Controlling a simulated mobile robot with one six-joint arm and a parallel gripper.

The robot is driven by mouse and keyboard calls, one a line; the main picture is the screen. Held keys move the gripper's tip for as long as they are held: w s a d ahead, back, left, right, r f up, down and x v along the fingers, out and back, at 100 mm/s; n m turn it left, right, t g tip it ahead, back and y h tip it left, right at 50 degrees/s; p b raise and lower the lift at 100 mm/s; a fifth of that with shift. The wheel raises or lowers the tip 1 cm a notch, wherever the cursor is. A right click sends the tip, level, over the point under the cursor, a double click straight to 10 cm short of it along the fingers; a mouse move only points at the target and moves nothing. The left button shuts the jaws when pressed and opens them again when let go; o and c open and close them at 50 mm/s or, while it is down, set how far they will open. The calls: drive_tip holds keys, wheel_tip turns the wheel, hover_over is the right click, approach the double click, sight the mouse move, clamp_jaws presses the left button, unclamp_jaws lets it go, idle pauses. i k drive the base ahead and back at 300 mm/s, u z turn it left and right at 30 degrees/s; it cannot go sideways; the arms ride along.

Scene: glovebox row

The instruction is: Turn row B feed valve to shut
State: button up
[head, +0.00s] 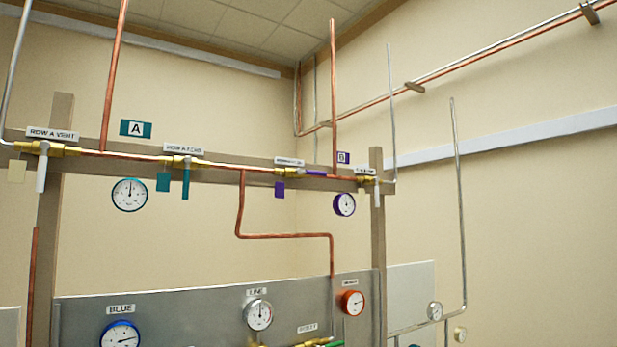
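On the upper pipe rail, near the purple B sign (343,157), is a brass valve (281,172) with a purple lever (316,174). The lever points right, roughly in line with the pipe. The label above this valve (289,161) is too small to read. A purple tag (280,189) hangs below it. By its colour and place it looks like the row B feed valve. My gripper is not in view.
Left on the rail are the row A feed valve's hanging teal lever (185,185) and the row A vent's white lever (41,173). Another white lever (377,193) hangs by the right post. A grey panel (190,308) with gauges stands below.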

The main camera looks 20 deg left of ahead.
sight(299, 171)
drive_tip(key=u, duration=0.25)
drive_tip(key=i, duration=0.7)
drive_tip(key=u, duration=0.75)
drive_tip(key=i, duration=0.55)
drive_tip(key=u, duration=0.05)
drive_tip(key=k, duration=0.55)
drive_tip(key=u, duration=1.75)
